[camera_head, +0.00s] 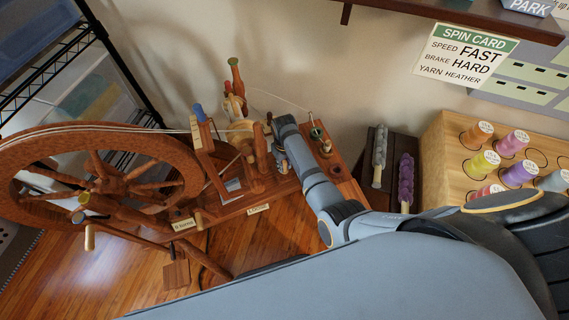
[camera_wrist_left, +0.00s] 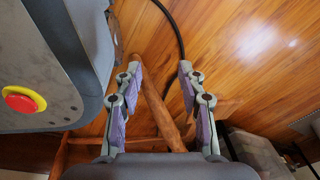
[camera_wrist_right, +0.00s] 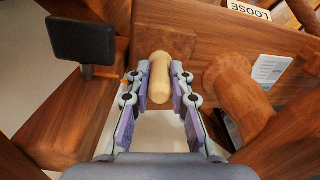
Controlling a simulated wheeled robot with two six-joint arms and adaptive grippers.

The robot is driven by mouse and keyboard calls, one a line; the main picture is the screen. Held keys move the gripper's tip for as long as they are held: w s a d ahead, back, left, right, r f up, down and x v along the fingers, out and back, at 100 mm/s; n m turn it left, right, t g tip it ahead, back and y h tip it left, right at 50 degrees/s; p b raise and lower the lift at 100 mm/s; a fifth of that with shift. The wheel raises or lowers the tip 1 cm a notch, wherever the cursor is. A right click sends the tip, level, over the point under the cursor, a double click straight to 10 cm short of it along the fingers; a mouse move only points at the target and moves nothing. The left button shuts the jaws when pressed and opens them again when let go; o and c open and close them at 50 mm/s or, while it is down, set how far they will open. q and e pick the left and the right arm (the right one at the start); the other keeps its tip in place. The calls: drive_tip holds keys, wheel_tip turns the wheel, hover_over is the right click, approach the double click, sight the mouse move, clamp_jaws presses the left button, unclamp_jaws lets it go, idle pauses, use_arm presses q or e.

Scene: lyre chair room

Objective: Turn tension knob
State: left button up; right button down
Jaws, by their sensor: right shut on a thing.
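The spinning wheel's large wooden wheel (camera_head: 100,185) stands at the left in the head view, joined to a wooden frame. A pale wooden knob (camera_wrist_right: 160,72) sits on a round collar of the frame in the right wrist view. My right gripper (camera_wrist_right: 161,85) is shut on this knob, one finger on each side. In the head view my right arm reaches over the wheel's base and the gripper (camera_head: 275,150) is small there, with the knob hard to make out. My left gripper (camera_wrist_left: 160,72) is open and empty above the floor and a wooden leg.
A spin card (camera_head: 465,57) on the wall reads speed fast, brake hard, yarn heather. A spool rack (camera_head: 440,150) with several coloured spools stands at the right. A wooden post (camera_wrist_right: 240,95) and a LOOSE label (camera_wrist_right: 249,9) are close to my right gripper.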

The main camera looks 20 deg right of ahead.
drive_tip(key=shift+r+m+p, duration=0.2)
drive_tip(key=shift+m+p, duration=0.3)
drive_tip(key=shift+p, duration=0.1)
drive_tip(key=shift+m+p, duration=0.85)
drive_tip(key=shift+m, duration=0.15)
use_arm(q)
drive_tip(key=shift+s+r+p, duration=0.3)
drive_tip(key=shift+s+r, duration=0.3)
drive_tip(key=shift+r, duration=0.3)
drive_tip(key=shift+s+r+p, duration=0.3)
drive_tip(key=shift+s+r, duration=0.25)
drive_tip(key=shift+r, duration=0.35)
use_arm(e)
drive_tip(key=shift+f+m, duration=0.15)
drive_tip(key=shift+m, duration=1.05)
drive_tip(key=c, duration=1.2)
unclamp_jaws()
